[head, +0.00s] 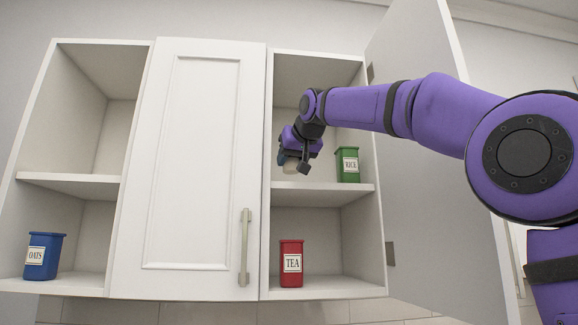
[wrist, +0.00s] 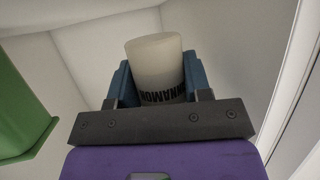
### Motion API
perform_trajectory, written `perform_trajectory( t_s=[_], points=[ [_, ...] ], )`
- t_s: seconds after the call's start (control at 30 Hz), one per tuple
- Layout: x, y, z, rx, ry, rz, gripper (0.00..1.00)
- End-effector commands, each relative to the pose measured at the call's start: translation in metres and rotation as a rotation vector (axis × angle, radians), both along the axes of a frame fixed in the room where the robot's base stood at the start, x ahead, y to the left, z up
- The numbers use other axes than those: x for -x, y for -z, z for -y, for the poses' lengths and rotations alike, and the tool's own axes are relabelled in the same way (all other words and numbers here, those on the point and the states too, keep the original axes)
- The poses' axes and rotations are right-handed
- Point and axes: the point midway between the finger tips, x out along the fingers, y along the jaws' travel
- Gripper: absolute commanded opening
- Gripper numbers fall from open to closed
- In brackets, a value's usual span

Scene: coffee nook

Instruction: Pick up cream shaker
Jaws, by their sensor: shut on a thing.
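The cream shaker (wrist: 157,65) is a pale cylinder with dark lettering, partly cut off by the gripper, that looks like "CINNAMON". My gripper (wrist: 155,88) is shut on it, with a blue finger on each side. In the head view my gripper (head: 291,160) is in the upper right compartment of the cupboard, and a small part of the shaker (head: 290,168) shows under it. I cannot tell from these views whether the shaker touches the shelf.
A green RICE canister (head: 347,165) stands right of my gripper on the same shelf (head: 325,187). A red TEA canister (head: 291,264) is below. A blue OATS canister (head: 43,256) is lower left. The middle door (head: 190,170) is closed; the right door (head: 425,220) is open.

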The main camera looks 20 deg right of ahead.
Motion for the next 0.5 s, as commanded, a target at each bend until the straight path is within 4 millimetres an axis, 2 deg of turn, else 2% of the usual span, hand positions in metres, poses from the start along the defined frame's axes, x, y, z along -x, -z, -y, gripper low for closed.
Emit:
perform_trajectory(
  t_s=[0.27,0.5],
  points=[
    [0.034,-0.005,0.013,0.001,0.003,0.004,0.19],
    [0.079,-0.010,0.031,0.001,0.003,0.005,0.19]
  ],
)
